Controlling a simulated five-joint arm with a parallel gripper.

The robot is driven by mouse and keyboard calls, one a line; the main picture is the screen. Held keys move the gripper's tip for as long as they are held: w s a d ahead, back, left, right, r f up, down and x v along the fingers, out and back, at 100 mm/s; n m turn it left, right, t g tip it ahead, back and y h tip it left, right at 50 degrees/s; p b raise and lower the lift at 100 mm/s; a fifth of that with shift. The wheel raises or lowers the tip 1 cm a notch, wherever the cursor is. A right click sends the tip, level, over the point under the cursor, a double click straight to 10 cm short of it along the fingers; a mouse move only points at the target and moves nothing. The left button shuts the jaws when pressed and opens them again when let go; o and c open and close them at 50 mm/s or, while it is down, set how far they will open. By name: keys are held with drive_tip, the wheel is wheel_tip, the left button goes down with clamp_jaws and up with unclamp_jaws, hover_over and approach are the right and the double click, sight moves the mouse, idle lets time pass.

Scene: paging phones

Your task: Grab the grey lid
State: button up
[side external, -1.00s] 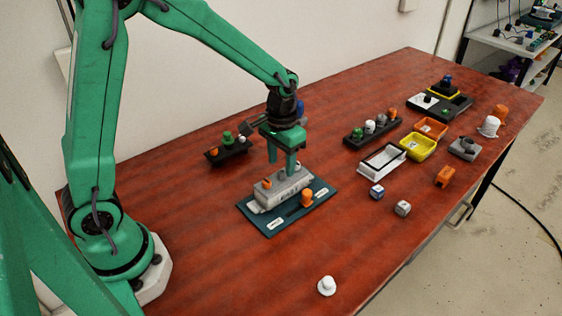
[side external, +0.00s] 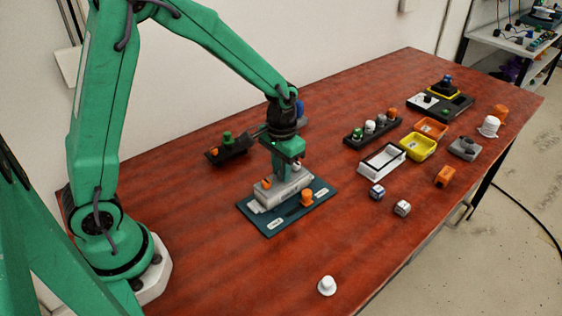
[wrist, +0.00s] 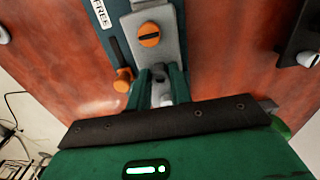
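My gripper (side external: 280,176) is low over the middle of the grey block (side external: 263,203). Its two green fingers stand close together, and in the wrist view (wrist: 162,80) they close around a small grey piece (wrist: 158,75), which looks like the grey lid. The fingers hide most of the lid, and it cannot be seen clearly in the side view. The lid appears to be still at the block's top. An orange slotted lid (wrist: 149,35) sits on the block beside the fingers, and a white one (side external: 297,165) shows at the block's far end.
The block lies on a dark teal plate (side external: 275,228) with an orange lid (side external: 306,197) standing on it. A dark tray of lids (side external: 228,152) is behind. Trays, a white frame (side external: 382,160) and small cubes are to the right. A white lid (side external: 326,285) lies at the front.

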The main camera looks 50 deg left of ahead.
clamp_jaws()
drive_tip(key=shift+r, duration=0.1)
drive_tip(key=shift+r, duration=0.55)
drive_tip(key=r, duration=0.3)
drive_tip(key=shift+s+d+r, duration=0.1)
drive_tip(key=shift+d, duration=0.15)
drive_tip(key=s+d+r, duration=0.6)
drive_tip(key=d, duration=0.3)
drive_tip(key=shift+s+r, duration=0.2)
drive_tip(key=shift+r, duration=0.05)
drive_tip(key=shift+d, duration=0.15)
